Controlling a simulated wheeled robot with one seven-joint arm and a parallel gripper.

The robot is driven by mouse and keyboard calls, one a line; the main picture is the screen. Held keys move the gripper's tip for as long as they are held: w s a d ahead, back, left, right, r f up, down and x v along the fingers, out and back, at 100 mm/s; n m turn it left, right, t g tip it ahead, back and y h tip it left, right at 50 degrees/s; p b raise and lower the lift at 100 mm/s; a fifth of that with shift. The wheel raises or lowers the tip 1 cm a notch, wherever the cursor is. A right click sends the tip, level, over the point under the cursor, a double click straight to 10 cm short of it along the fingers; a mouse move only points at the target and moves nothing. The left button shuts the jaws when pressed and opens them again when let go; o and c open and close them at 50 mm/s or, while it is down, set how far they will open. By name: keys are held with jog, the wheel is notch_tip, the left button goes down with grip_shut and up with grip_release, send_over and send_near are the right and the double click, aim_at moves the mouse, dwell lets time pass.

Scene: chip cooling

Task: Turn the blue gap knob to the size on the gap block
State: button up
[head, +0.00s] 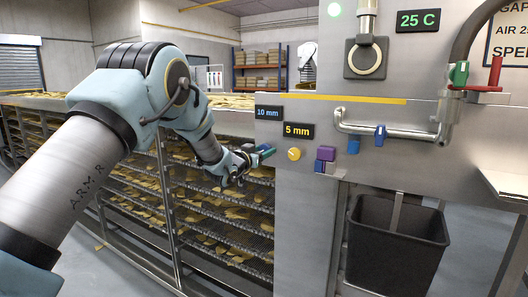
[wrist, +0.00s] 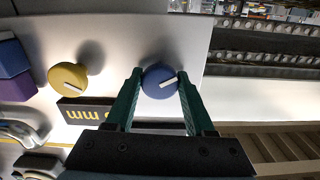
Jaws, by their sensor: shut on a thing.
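The blue gap knob (wrist: 158,79) sits on the steel panel between my fingertips in the wrist view; its white mark points right and slightly up. My gripper (wrist: 160,75) has its green fingers shut on the knob's two sides. In the head view my gripper (head: 264,153) is at the panel's left edge and hides most of the knob. Above it, a display (head: 269,113) reads 10 mm in pale blue. A purple block (head: 326,153) sits on the panel to the right, with a blue block below it; I cannot read a size on either.
A yellow knob (head: 294,154) is close to the right of my gripper, under a 5 mm display (head: 299,131). A pipe (head: 376,136) with a blue valve handle is further right. Racks of chips (head: 220,205) stand left of the panel. A dark bin (head: 397,242) is below.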

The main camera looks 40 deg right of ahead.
grip_shut()
jog(key=shift+n, duration=0.3)
jog(key=shift+w+f+n+b, duration=0.1)
jog(key=shift+n+b, duration=0.6)
jog(key=shift+n, duration=0.2)
jog(key=shift+n+b, duration=4.4)
jog(key=shift+n, duration=6.3)
